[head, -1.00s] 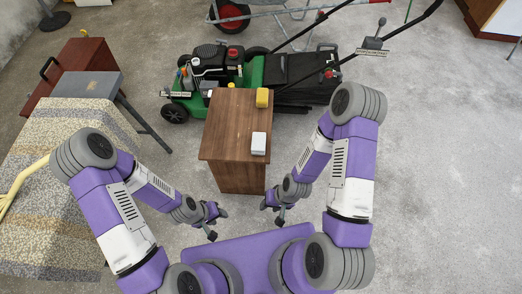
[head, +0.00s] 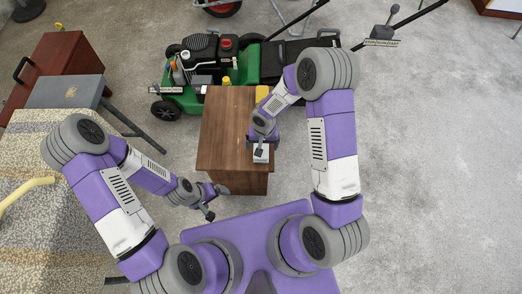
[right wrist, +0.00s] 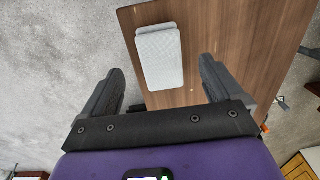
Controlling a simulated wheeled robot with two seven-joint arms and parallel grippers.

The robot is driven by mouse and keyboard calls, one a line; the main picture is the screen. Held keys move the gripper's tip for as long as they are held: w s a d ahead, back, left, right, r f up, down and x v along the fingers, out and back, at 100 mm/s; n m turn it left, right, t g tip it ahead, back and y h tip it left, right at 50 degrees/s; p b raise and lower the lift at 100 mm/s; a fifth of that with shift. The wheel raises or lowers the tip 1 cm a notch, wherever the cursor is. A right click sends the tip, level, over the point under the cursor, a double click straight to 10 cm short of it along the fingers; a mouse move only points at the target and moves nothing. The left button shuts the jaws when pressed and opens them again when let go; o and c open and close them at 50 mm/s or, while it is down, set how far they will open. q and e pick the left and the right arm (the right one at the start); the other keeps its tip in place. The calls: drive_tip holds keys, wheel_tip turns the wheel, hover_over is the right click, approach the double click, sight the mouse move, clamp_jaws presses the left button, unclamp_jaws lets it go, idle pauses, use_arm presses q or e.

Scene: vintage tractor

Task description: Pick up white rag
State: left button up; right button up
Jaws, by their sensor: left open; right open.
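The white rag (head: 261,153) is a small folded block at the right edge of a wooden cabinet top (head: 222,130). It also shows in the right wrist view (right wrist: 160,57), lying flat on the wood, ahead of and between the finger lines. My right gripper (head: 261,145) is over the rag in the head view and covers part of it. In the right wrist view its two fingers (right wrist: 158,85) are spread apart with nothing between them. My left gripper (head: 215,202) is open and empty in front of the cabinet, low and to its left.
A yellow block (head: 262,93) lies at the cabinet's back right corner, partly behind my right arm. A green lawn mower (head: 185,98) stands behind the cabinet. A table with a patterned cloth (head: 30,235) is at left. Grey floor at right is clear.

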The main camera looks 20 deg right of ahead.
drive_tip(key=shift+w+d+r+h, duration=0.15)
drive_tip(key=shift+w+d+h, duration=0.15)
drive_tip(key=shift+w, duration=0.25)
drive_tip(key=shift+f, duration=0.35)
drive_tip(key=f+b, duration=0.1)
drive_tip(key=f, duration=0.1)
drive_tip(key=f+b, duration=0.1)
drive_tip(key=f, duration=0.1)
drive_tip(key=f+b, duration=0.1)
drive_tip(key=f, duration=0.1)
drive_tip(key=shift+w+a+f, duration=0.2)
drive_tip(key=shift+a+f, duration=0.05)
drive_tip(key=shift+f, duration=0.05)
drive_tip(key=c, duration=1.1)
wheel_tip(320, 180, up, 10)
drive_tip(key=p, duration=0.3)
drive_tip(key=shift+r, duration=0.1)
drive_tip(key=shift+c, duration=0.2)
drive_tip(key=d+r+n+p, duration=0.1)
drive_tip(key=d+r, duration=0.1)
drive_tip(key=r, duration=0.4)
drive_tip(key=s+d+r+n+p, duration=0.1)
drive_tip(key=d+r+n, duration=0.1)
drive_tip(key=r, duration=0.4)
drive_tip(key=shift+s+d+r+p, duration=0.15)
drive_tip(key=shift+s+d+p, duration=0.2)
drive_tip(key=shift+d, duration=0.35)
